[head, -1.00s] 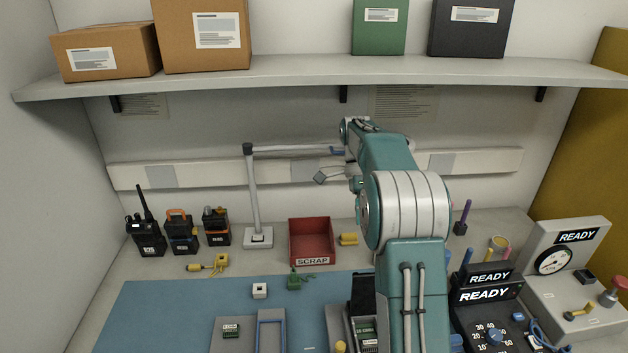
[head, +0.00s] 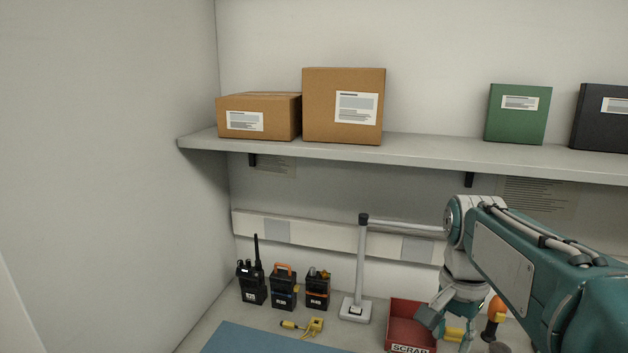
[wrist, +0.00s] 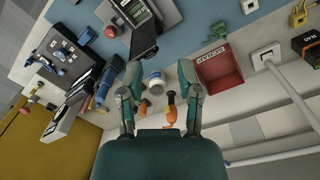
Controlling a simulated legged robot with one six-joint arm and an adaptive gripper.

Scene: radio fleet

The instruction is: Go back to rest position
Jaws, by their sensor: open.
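My teal arm reaches in from the right of the head view, with my gripper (head: 432,314) low beside the red SCRAP bin (head: 402,310). In the wrist view my gripper (wrist: 160,75) is open, its two fingers spread wide with nothing held between them. Beyond the fingers I see a white jar (wrist: 154,84) and orange-handled tools (wrist: 172,100) on the bench. The SCRAP bin (wrist: 218,68) lies right of the fingers there.
A grey lamp post (head: 362,265) stands left of the bin. The shelf (head: 430,148) above carries cardboard boxes (head: 343,105) and binders (head: 518,112). The blue mat (head: 265,340) shows bare at the front.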

